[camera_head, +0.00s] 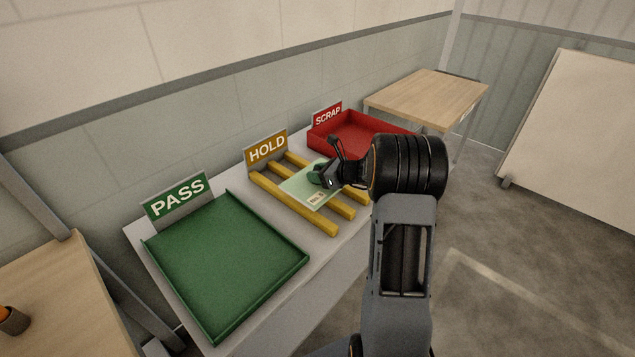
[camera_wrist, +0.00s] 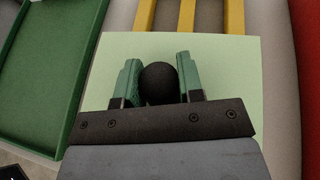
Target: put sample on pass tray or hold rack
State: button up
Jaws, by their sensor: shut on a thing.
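The sample is a pale green flat sheet with a small label; it shows in the head view (camera_head: 299,187) and in the wrist view (camera_wrist: 235,70). My gripper (camera_head: 322,177) is over the sheet. In the wrist view its two green fingers (camera_wrist: 160,84) are closed on a round black knob (camera_wrist: 159,82) at the sheet. The sheet lies over the yellow bars of the hold rack (camera_head: 325,224), below the HOLD sign. Whether it touches the bars or is just above them I cannot tell. The green pass tray (camera_head: 225,265) is empty, left of the rack.
A red scrap tray (camera_head: 352,137) stands behind the rack, to its right. These share a grey-white bench (camera_head: 330,262) along the wall. A wooden table (camera_head: 428,95) stands farther back. Another wooden table (camera_head: 50,295) is at the left. Open floor lies to the right.

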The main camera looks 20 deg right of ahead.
jog(key=shift+w+d+f, duration=0.2)
jog(key=shift+f, duration=0.2)
jog(key=shift+w+d+f, duration=0.2)
jog(key=shift+f, duration=1.5)
jog(key=shift+f, duration=0.15)
jog(key=o, duration=1.1)
